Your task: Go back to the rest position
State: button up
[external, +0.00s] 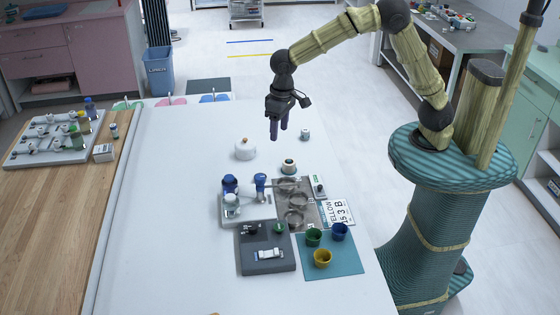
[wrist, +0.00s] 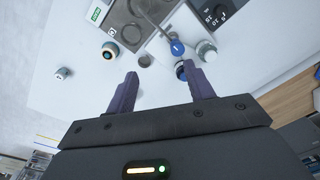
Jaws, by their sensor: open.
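My gripper (external: 279,133) hangs above the white table (external: 160,200), near its far end, with its dark purple fingers pointing down. In the wrist view my gripper (wrist: 163,92) shows its two fingers spread apart with nothing between them. My arm reaches from the teal base on the right, raised and bent over the table. The fingers look clear of everything on the table.
A white lidded pot (external: 245,149), a small jar (external: 289,167) and a small white item (external: 305,134) stand near the gripper. Green (external: 313,237), blue (external: 339,232) and yellow (external: 322,258) cups stand on a teal mat (external: 345,265). A dark grey block (external: 265,262) lies nearer.

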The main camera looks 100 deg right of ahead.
jog(key=s+a+f+n+t, duration=0.1)
jog(key=s+f+n, duration=0.2)
jog(key=s, duration=1.8)
jog(key=n, duration=0.3)
jog(key=shift+s+f+n+t, duration=0.2)
jog(key=shift+s+n+t, duration=0.2)
jog(key=shift+w, duration=0.1)
jog(key=shift+c, duration=0.3)
dwell(0.8)
